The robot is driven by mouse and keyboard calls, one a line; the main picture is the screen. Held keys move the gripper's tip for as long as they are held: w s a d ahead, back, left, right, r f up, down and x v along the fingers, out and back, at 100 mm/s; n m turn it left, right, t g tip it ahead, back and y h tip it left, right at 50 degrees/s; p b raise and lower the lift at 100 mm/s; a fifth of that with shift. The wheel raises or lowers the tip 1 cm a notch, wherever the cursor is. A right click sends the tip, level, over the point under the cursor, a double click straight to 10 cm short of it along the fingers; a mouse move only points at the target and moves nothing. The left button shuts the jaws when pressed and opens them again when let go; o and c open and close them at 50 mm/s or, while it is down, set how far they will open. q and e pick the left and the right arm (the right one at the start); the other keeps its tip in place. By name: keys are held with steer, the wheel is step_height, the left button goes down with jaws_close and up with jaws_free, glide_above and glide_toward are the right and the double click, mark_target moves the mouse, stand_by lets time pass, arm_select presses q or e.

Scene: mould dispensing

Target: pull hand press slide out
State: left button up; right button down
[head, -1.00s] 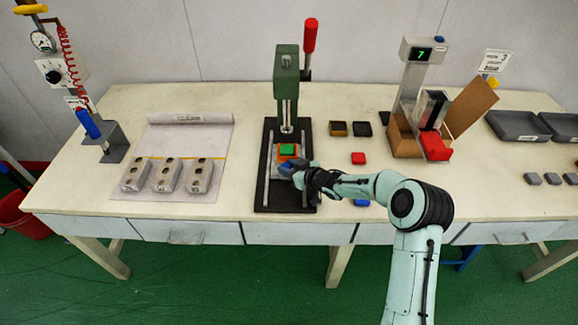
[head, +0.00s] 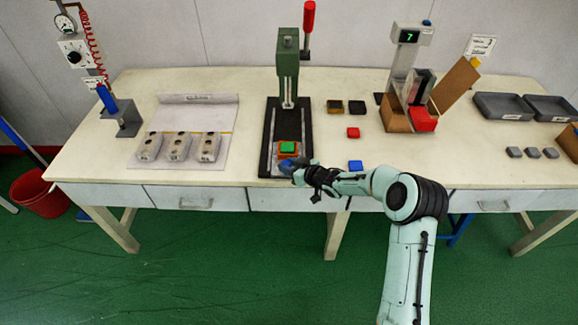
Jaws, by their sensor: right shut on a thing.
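The green hand press (head: 287,68) with a red-handled lever stands on a black base (head: 269,125) with pale rails, towards the back of the table. Its slide (head: 289,156) sits near the front end of the base, clear of the ram, and carries an orange mould piece (head: 279,148) with a green block (head: 288,147) on top. My right gripper (head: 295,170) is at the front of the slide, low over the base's front edge, and is shut on it. The fingers hide the exact part gripped. My left gripper is out of view.
Several grey perforated blocks (head: 179,147) stand on a mat at the left. The table's front edge runs just below my right gripper.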

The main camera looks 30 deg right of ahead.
steer(key=shift+s+a+f, duration=0.1)
steer(key=shift+a+f, duration=0.05)
steer(key=c, duration=0.9)
jaws_free()
steer(key=shift+o, duration=0.6)
steer(key=shift+s, duration=0.15)
steer(key=shift+s+r, duration=0.25)
steer(key=v, duration=1.3)
steer(key=shift+f, duration=0.1)
